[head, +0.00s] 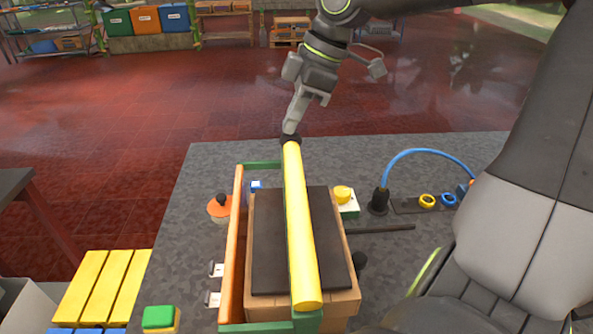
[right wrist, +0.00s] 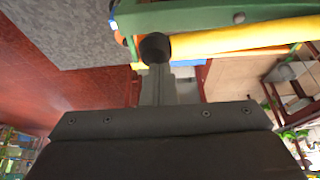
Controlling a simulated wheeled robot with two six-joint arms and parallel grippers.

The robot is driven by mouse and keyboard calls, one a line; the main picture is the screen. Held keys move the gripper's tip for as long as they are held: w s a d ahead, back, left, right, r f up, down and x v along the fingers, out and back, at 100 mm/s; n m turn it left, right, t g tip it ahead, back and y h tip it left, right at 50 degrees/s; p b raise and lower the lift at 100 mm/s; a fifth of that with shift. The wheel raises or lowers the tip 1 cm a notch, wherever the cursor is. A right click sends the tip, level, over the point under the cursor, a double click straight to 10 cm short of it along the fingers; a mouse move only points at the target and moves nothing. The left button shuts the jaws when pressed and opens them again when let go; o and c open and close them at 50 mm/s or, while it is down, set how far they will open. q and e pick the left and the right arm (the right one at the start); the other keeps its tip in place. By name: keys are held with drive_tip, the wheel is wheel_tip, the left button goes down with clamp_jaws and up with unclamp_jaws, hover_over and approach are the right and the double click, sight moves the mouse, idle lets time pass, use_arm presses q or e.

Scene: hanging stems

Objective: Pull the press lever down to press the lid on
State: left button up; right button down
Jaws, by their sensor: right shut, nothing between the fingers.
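The press lever is a long yellow bar (head: 299,225) with a black knob (head: 290,139) at its far end. It lies lengthwise above a wooden box (head: 345,300) topped by a dark flat lid (head: 270,240). Whether the lid is fully seated is hidden. A green and orange frame (head: 237,230) stands around the box. My right gripper (head: 290,127) is shut and empty, its fingertips at the knob; I cannot tell if they touch. The right wrist view shows the fingers (right wrist: 157,78) against the knob (right wrist: 155,47), beside the yellow bar (right wrist: 235,38). My left gripper is not in view.
On the grey table (head: 205,165) are an orange item with a black knob (head: 220,206), a yellow button on a pale block (head: 343,194), a blue cable (head: 425,153) and a dark rod (head: 382,229). Yellow slats (head: 103,285) and a green block (head: 158,317) are at lower left.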

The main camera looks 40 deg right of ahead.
sight(295, 133)
drive_tip(key=shift+f+b, duration=1.1)
drive_tip(key=shift+b, duration=0.05)
idle(1.2)
drive_tip(key=shift+f+b, duration=0.55)
drive_tip(key=shift+b, duration=0.9)
idle(2.9)
drive_tip(key=shift+s+f, duration=0.1)
drive_tip(key=shift+f, duration=0.1)
idle(1.1)
